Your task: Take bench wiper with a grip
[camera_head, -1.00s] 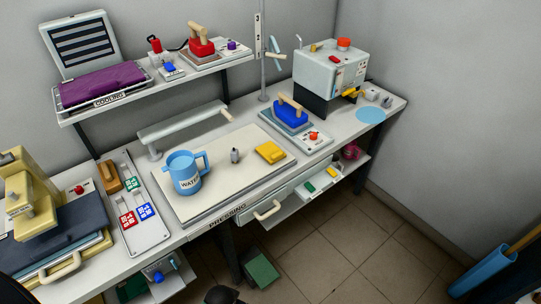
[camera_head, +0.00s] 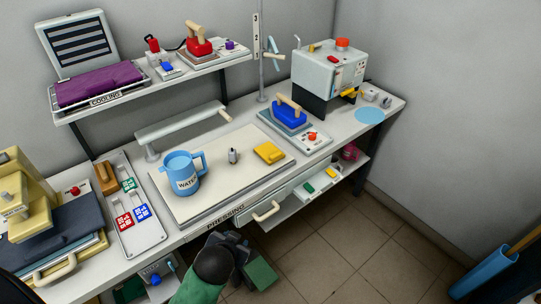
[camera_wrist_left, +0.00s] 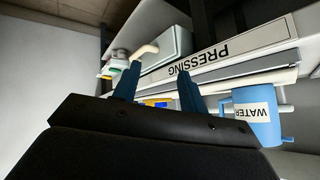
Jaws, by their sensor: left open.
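A folded yellow pad (camera_head: 268,152), which looks like the bench wiper, lies on the right part of the cream pressing board (camera_head: 215,200); I cannot make out a grip on it. A brown block (camera_head: 106,178) stands at the back end of the left tray and could also be a wiper. My left gripper (camera_head: 230,240) is in front of the bench's front edge, below the board, apart from both. In the left wrist view its two fingers (camera_wrist_left: 158,88) are spread with nothing held, facing the PRESSING edge. My right gripper is not in view.
A blue WATER mug (camera_head: 183,172) and a small grey weight (camera_head: 233,156) stand on the board. A drawer with a pale handle (camera_head: 267,211) sits below the front edge. A blue iron (camera_head: 289,113) stands to the right. A white tray (camera_head: 148,238) with tags lies left.

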